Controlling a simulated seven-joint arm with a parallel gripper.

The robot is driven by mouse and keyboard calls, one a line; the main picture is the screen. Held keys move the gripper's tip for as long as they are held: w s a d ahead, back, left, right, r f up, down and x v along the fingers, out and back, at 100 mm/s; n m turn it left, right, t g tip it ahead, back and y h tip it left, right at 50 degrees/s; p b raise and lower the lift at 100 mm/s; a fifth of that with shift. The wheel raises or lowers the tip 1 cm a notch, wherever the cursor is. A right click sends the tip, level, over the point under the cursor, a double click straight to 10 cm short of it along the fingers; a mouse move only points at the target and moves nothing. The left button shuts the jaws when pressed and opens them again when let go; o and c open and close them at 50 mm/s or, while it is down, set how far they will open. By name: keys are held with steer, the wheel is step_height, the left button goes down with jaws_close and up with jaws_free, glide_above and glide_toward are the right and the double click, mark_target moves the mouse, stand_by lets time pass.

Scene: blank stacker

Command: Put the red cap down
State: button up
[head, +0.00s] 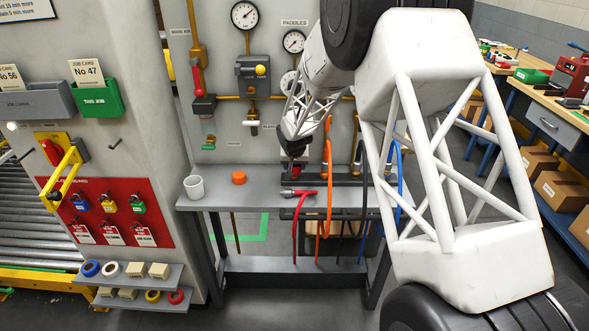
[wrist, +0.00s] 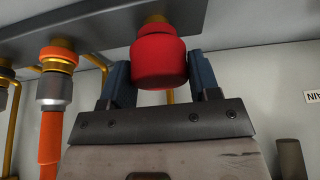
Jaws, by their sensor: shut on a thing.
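The red cap (wrist: 159,62) is between the two dark blue fingers of my gripper (wrist: 160,78) in the wrist view. My gripper is shut on it.
A white cup (head: 194,187) and an orange cap (head: 238,177) stand on the shelf's left part. Orange, red, black and blue hoses hang at its right, including an orange hose (head: 327,205).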

steer(key=shift+r, duration=0.75)
steer(key=s+d+r, duration=0.1)
steer(key=s+d, duration=0.2)
steer(key=s, duration=1.2)
steer(key=shift+s+d+r, duration=0.15)
steer(key=shift+s+d, duration=0.05)
steer(key=shift+s, duration=0.1)
steer(key=s+a+f, duration=0.1)
steer(key=s+a, duration=0.2)
steer(key=a, duration=0.4)
steer(key=s+a+f, duration=0.1)
steer(key=s+a, duration=0.2)
steer(key=a, duration=0.4)
steer(key=shift+s+a+f, duration=0.2)
steer(key=shift+s+f, duration=0.05)
steer(key=shift+f, duration=0.1)
steer(key=shift+w+a+f, duration=0.25)
steer(key=shift+w+a, duration=0.85)
steer(key=shift+w, duration=1.35)
steer(key=shift+w+a+f, duration=0.25)
steer(key=shift+w+a, duration=0.8)
steer(key=shift+w, duration=1.35)
steer(key=shift+w+a+f, duration=0.25)
steer(key=shift+w+a, duration=0.85)
steer(key=shift+w, duration=1.35)
